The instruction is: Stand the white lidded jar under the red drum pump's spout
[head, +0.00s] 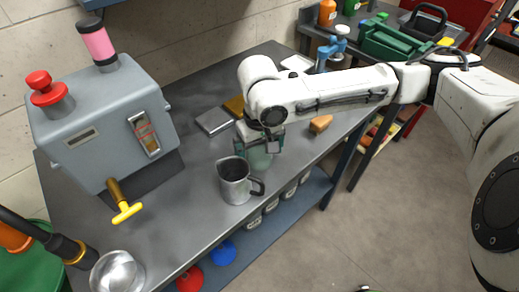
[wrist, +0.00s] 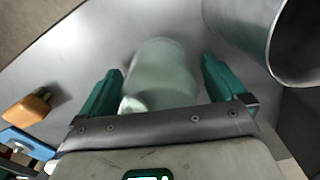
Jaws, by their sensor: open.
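A pale, greenish-white rounded vessel (head: 259,160), the only thing like the white jar, stands on the grey bench below my gripper (head: 262,147). In the wrist view the vessel (wrist: 160,72) lies between the two green fingers of my gripper (wrist: 162,75), which is open, with gaps on both sides. Its lid is hard to make out. At the lower left, a green drum (head: 30,268) carries an orange-red fitting (head: 14,238). A dark spout pipe (head: 72,251) with a brass-coloured ring reaches from there towards the bench.
A metal jug (head: 235,182) stands close beside the vessel, and its body shows in the wrist view (wrist: 262,30). A metal bowl (head: 117,272) sits near the pipe's end. A grey machine (head: 100,130) with a yellow handle (head: 126,212) stands at left. An orange-brown block (head: 320,123) lies right.

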